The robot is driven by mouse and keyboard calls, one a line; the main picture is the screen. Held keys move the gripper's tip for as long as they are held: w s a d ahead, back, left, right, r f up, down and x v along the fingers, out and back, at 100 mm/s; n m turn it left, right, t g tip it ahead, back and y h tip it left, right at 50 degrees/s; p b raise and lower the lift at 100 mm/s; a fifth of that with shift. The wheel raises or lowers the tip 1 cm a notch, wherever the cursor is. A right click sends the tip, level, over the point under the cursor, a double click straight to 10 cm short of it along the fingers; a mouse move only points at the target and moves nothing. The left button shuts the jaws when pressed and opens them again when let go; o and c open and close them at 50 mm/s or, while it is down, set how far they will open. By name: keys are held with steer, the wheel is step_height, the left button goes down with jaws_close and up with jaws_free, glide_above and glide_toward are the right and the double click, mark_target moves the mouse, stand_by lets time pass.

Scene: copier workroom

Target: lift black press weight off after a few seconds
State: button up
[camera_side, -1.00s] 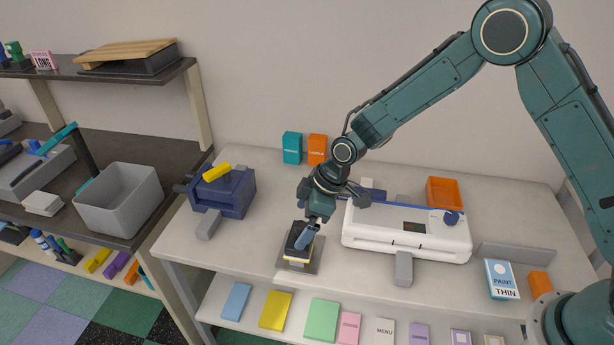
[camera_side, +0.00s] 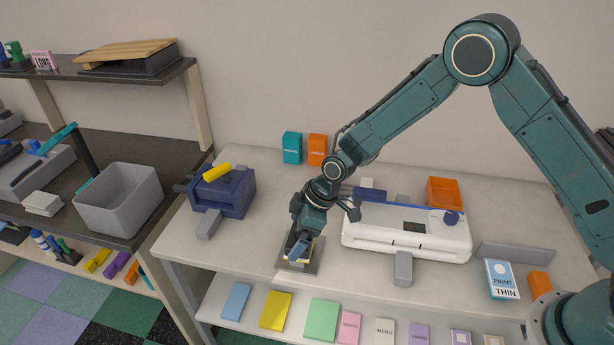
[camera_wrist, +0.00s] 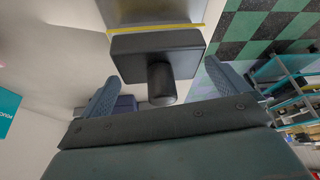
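The black press weight (camera_wrist: 150,45) is a flat block with a round knob (camera_wrist: 161,84), seen large in the wrist view. It sits over a yellow-edged stack (camera_wrist: 185,29) on a grey base plate (camera_side: 313,267) near the table's front edge. In the side view, my gripper (camera_side: 299,247) is right at the weight and hides most of it. In the wrist view, the two fingers of my gripper (camera_wrist: 163,95) stand apart, one on each side of the knob. A gap shows between the knob and each finger.
A navy device (camera_side: 235,193) with a yellow handle stands left of the weight. A white laminator-like machine (camera_side: 375,227) stands close on the right. Teal (camera_side: 292,148) and orange (camera_side: 317,150) boxes stand at the back. A grey bin (camera_side: 120,200) is on the left shelf.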

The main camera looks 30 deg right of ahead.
steer(key=shift+r, duration=0.1)
steer(key=c, duration=1.3)
steer(key=shift+r, duration=0.15)
step_height(320, 180, up, 20)
steer(key=shift+f, duration=0.15)
